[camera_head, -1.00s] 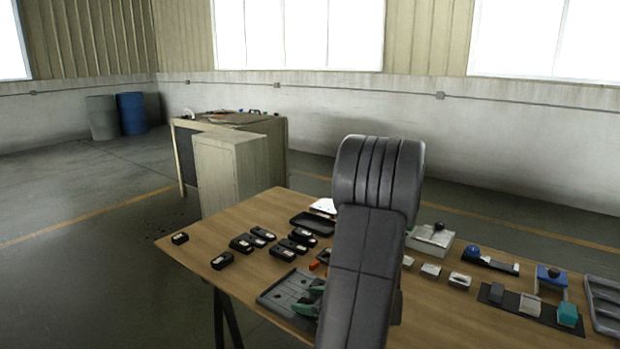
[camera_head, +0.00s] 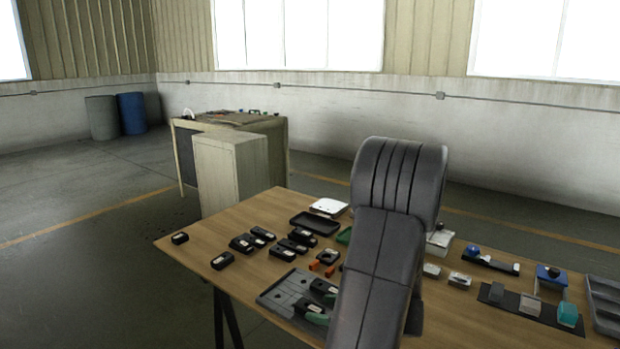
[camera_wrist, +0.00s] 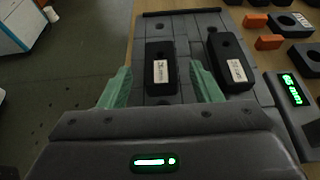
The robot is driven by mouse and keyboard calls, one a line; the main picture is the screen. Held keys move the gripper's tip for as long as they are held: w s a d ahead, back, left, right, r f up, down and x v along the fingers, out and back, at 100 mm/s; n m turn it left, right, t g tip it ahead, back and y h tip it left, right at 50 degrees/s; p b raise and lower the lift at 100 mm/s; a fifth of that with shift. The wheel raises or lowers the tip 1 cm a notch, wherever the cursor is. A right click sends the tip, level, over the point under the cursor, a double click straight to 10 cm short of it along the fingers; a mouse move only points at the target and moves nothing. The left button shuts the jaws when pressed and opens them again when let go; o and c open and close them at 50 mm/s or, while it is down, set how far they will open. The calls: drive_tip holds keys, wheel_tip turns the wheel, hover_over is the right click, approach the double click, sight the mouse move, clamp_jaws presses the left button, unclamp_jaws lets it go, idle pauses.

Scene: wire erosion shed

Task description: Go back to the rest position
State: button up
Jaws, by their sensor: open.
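My gripper (camera_wrist: 160,68) is open, with green fingers spread apart, over a grey grooved plate (camera_wrist: 183,25) in the wrist view. A black block with a white label (camera_wrist: 160,83) lies on the plate between the fingers, with a gap on each side. A second labelled black block (camera_wrist: 225,48) sits slightly turned, to the right of the right finger. In the head view, my dark arm hides most of the gripper; a green finger (camera_head: 317,319) shows at the plate's (camera_head: 275,297) right part, near the two blocks.
Several black blocks (camera_head: 222,261) and orange pieces (camera_head: 314,265) lie on the wooden table (camera_head: 205,235). A black tray (camera_head: 314,223) is behind. A dark mat (camera_head: 508,303) with small parts and a grey tray (camera_head: 603,300) are at right. A cabinet (camera_head: 228,170) stands beyond the table.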

sight(311, 307)
drive_tip(key=v, duration=0.7)
drive_tip(key=shift+s+d+r, duration=0.1)
drive_tip(key=shift+d+r, duration=0.05)
drive_tip(key=x, duration=1.3)
drive_tip(key=shift+s+b, duration=0.15)
drive_tip(key=shift+b, duration=0.15)
wheel_tip(311, 307, up, 11)
drive_tip(key=p, duration=0.3)
drive_tip(key=w+r+m+t+h+p, duration=0.2)
drive_tip(key=w+m+t+h+p, duration=0.2)
drive_tip(key=w+m+h+p, duration=0.2)
drive_tip(key=shift+w+d+m+t+h+p, duration=0.25)
drive_tip(key=shift+w+m+p, duration=0.25)
drive_tip(key=shift+w+p, duration=0.5)
drive_tip(key=shift+h, duration=0.25)
